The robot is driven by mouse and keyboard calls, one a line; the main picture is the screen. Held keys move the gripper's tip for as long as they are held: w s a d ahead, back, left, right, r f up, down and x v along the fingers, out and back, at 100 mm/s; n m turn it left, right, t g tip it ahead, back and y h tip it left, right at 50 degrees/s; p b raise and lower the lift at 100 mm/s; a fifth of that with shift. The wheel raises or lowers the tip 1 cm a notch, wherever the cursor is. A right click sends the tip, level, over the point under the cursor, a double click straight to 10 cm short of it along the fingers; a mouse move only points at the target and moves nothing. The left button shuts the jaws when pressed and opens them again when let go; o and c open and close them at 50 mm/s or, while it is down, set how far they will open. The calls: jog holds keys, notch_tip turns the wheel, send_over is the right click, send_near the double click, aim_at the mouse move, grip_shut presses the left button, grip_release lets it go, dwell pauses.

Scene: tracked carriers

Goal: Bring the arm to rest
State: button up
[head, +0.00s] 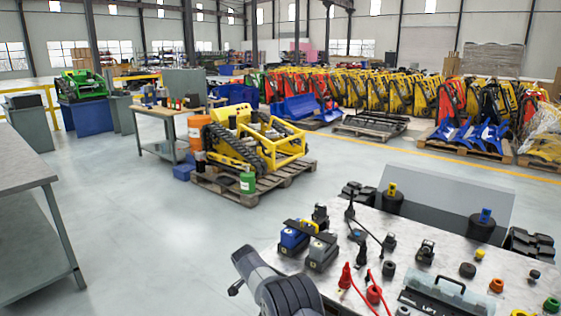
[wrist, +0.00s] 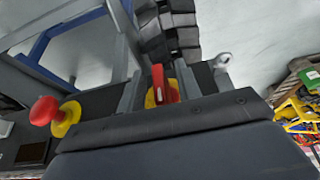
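My arm (head: 285,290) shows at the bottom of the head view as dark, rounded links beside the marble-topped table (head: 450,238). Its gripper end is not seen there. In the wrist view, two grey fingers of my gripper (wrist: 159,78) stand apart with a gap between them. Nothing is held in the gap. A red rotary switch (wrist: 158,84) on a yellow base shows behind it. A dark panel hides the lower part of the wrist view.
The table holds a grey toolbox (head: 446,298), blue and grey battery-like blocks (head: 292,240) and several small parts. A yellow tracked carrier (head: 235,145) stands on a pallet behind. A grey workbench (head: 25,165) is at left. The floor between is clear. The wrist view shows a red button (wrist: 43,110).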

dwell(0.7)
jog(key=b+v, duration=0.1)
jog(key=v, duration=1)
jog(key=p+x, duration=0.1)
jog(key=x, duration=0.9)
jog(key=shift+w+d+f, duration=0.1)
jog(key=shift+w+f, duration=0.1)
jog(key=shift+f, duration=0.15)
jog(key=shift+r+t+y+p, duration=0.2)
jog(key=shift+t+y+p, duration=0.1)
jog(key=shift+p, duration=0.6)
jog(key=t+y+p, duration=0.1)
jog(key=p, duration=0.3)
jog(key=shift+m, duration=0.3)
jog(key=t+y+p, duration=0.1)
jog(key=y+p, duration=0.1)
jog(key=p, duration=0.5)
jog(key=shift+m+t, duration=0.3)
jog(key=shift+t, duration=0.1)
